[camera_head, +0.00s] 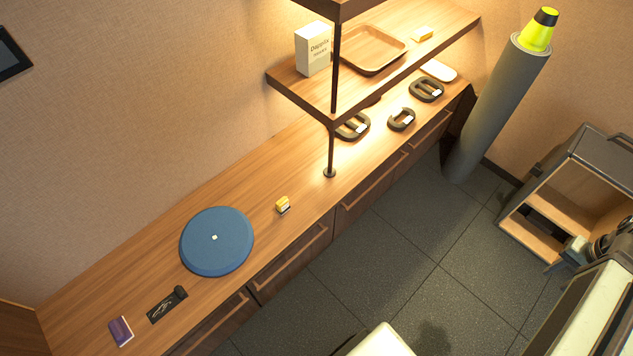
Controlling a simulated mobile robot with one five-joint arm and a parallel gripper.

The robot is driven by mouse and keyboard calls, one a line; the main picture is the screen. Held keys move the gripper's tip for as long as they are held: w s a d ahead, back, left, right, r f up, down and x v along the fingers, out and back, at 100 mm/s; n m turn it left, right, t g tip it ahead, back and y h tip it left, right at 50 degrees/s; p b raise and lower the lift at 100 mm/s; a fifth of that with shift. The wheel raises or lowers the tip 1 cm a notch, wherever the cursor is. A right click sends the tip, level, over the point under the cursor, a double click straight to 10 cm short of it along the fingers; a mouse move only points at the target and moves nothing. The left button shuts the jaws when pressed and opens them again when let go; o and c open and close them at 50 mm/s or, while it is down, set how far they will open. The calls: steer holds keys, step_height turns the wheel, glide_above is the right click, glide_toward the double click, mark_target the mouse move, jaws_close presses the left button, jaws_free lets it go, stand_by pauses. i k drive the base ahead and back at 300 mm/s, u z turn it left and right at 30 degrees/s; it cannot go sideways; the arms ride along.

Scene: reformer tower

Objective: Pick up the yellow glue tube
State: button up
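A small yellow piece with a white and dark lower side (283,204) lies on the wooden counter, right of the blue disc. It is the nearest match to the yellow glue tube, but it is too small to tell its shape. Another small yellow piece (423,33) lies on the upper shelf, right of the wooden tray. I cannot make out my gripper anywhere in this view, and nothing touches either yellow piece.
The counter (110,265) holds a blue disc (217,241), a purple box (121,331), a black card and several dark rings. A thin post (331,150) stands near the yellow piece. A grey roll (495,105) and an open-fronted cabinet (590,160) stand at right. Tiled floor is clear between.

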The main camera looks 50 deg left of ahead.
mark_target(283, 206)
steer(key=z, duration=0.05)
steer(key=i, duration=1.35)
steer(key=u, duration=5)
steer(key=i, duration=1.1)
steer(key=z, duration=0.05)
